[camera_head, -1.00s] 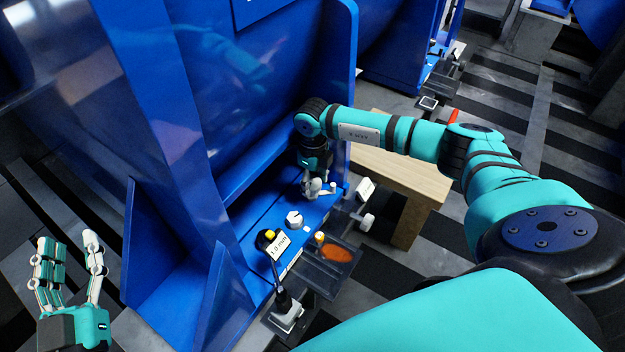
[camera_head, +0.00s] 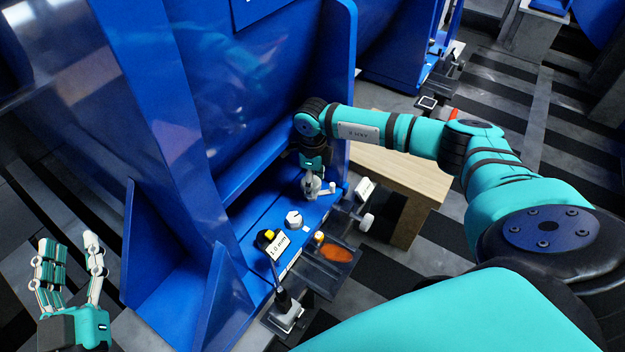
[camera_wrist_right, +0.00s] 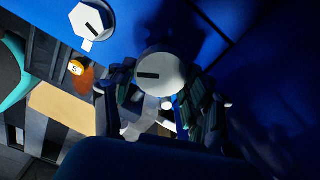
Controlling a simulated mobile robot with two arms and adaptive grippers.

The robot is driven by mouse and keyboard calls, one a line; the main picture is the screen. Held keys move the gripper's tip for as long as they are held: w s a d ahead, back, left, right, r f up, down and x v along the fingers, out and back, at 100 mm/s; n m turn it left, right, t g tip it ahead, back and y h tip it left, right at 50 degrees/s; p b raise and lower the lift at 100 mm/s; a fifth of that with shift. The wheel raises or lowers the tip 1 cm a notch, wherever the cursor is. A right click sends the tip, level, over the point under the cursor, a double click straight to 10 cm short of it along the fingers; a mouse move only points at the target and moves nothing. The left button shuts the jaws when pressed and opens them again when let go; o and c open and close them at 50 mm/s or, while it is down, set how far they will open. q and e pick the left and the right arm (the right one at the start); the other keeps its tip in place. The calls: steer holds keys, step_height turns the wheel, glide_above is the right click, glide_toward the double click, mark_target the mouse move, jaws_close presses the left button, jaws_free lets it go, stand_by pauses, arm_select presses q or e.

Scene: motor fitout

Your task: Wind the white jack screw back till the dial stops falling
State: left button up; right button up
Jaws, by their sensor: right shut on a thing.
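The white jack screw (camera_wrist_right: 160,70) shows in the right wrist view as a round white head with a dark slot. My right gripper (camera_wrist_right: 167,100) is shut around it, fingers on both sides. In the head view the right gripper (camera_head: 312,186) points down at the blue foot ledge, and its fingers mostly hide the screw. My left gripper (camera_head: 68,265) is open and empty at the lower left, away from the machine.
A white hex bolt head (camera_head: 293,220) stands on the blue ledge near the right gripper; it also shows in the wrist view (camera_wrist_right: 90,22). A dark tray (camera_head: 330,255) with an orange patch lies in front. A wooden bench (camera_head: 400,175) stands behind. Blue ribs flank the ledge.

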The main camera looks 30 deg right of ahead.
steer(key=shift+w+r, duration=0.1)
steer(key=o, duration=1.2)
steer(key=shift+r, duration=3.7)
